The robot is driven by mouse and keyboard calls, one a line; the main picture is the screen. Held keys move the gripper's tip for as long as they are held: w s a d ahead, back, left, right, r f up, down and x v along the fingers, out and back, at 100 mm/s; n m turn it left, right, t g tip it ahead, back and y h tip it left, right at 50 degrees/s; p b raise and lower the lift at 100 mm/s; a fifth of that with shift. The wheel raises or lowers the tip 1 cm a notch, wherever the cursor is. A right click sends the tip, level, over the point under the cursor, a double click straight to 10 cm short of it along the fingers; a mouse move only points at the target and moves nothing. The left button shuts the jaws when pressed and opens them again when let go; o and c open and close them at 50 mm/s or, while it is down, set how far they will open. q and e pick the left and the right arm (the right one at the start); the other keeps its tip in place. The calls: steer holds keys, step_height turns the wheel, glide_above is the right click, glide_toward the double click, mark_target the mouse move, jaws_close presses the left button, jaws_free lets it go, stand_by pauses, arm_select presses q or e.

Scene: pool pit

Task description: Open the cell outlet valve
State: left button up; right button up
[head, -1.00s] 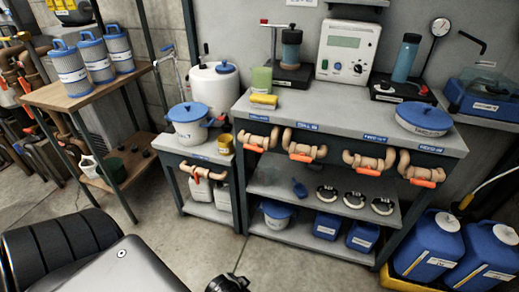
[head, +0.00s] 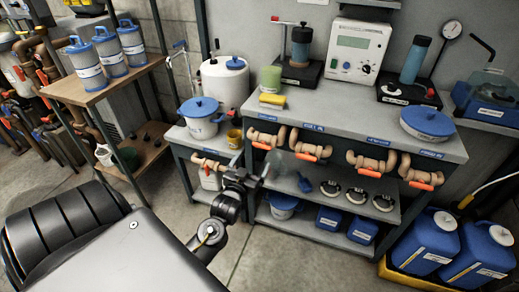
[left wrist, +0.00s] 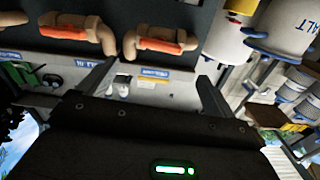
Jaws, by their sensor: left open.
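Tan pipe valves with orange lever handles line the front of the grey bench: a far-left valve (head: 264,138), a second valve (head: 311,151), a third valve (head: 370,164) and a far-right valve (head: 419,178). Their handles lie roughly level. I cannot read which blue label marks the cell outlet. My left gripper (head: 262,172) is open and empty, below the far-left valve in the head view. In the left wrist view its two fingers (left wrist: 157,80) are spread, with one orange handle (left wrist: 168,45) just beyond and another orange handle (left wrist: 63,31) to the left. My right gripper is not in view.
A small side table (head: 185,137) carries a white bucket with a blue lid (head: 200,120) and has another orange-handled valve (head: 208,164). The lower shelf (head: 350,203) holds dark rings. Blue jugs (head: 425,240) stand at the right. Floor is clear before the bench.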

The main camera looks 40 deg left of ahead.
mark_target(261, 147)
arm_select(q)
steer(key=x, duration=0.8)
steer(key=shift+w+a, duration=0.1)
steer(key=shift+w, duration=0.05)
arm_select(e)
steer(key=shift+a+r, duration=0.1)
arm_select(q)
steer(key=c, duration=1)
steer(key=shift+r+n+p, duration=0.1)
steer(key=shift+n+p, duration=0.4)
steer(key=shift+p, duration=0.1)
steer(key=o, duration=1)
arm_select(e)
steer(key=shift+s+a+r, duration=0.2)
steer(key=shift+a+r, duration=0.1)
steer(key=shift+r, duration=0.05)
